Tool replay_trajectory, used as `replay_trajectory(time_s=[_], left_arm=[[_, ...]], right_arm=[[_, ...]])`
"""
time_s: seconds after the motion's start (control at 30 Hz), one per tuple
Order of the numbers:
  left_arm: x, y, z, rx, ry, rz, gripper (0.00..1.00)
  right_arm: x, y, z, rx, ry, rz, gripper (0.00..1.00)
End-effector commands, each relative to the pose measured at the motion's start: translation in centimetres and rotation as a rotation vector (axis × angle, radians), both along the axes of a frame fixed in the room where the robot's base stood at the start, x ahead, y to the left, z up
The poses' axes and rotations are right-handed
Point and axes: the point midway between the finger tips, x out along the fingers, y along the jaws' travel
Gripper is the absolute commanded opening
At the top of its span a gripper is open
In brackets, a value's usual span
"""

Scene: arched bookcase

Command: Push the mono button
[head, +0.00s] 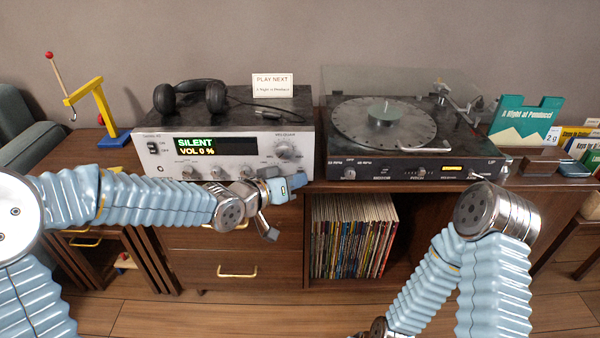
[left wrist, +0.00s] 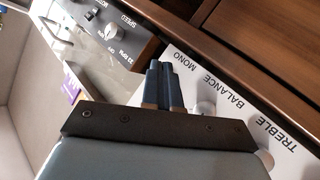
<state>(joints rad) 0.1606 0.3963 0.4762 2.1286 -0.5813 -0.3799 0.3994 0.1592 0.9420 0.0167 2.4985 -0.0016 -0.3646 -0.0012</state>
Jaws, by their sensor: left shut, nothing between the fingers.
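The silver receiver (head: 232,131) stands on the cabinet with its front panel facing me; its display (head: 214,146) reads SILENT, VOL 0 %. My left gripper (head: 291,184) is shut and empty, at the lower right of this panel. In the left wrist view the closed fingertips (left wrist: 160,68) are beside the MONO label (left wrist: 184,61) on the white panel (left wrist: 238,98). The mono button itself is not visible; the fingers hide that spot. I cannot tell whether they touch the panel. My right arm is at the lower right of the head view, its gripper out of view.
A turntable (head: 395,170) stands right of the receiver, with its SPEED knob (left wrist: 111,31) close by in the wrist view. Headphones (head: 190,97) and a PLAY NEXT card (head: 272,85) rest on the receiver. A record shelf (head: 350,235) and drawers (head: 237,272) are below.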

Motion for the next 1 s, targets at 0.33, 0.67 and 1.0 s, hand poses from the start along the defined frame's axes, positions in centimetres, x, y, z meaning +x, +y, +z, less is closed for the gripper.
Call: replay_trajectory(time_s=[0.33,0.67,1.0], left_arm=[[-0.5,0.0,-0.1,0.001,-0.001,0.000,0.00],[-4.2,0.0,-0.1,0.002,-0.002,-0.002,0.00],[-6.2,0.0,0.0,0.000,0.001,-0.001,0.00]], right_arm=[[0.0,0.0,-0.3,0.000,0.000,0.000,0.43],[0.0,0.0,-1.5,0.000,0.000,0.000,0.43],[0.0,0.0,-1.7,0.000,0.000,0.000,0.43]])
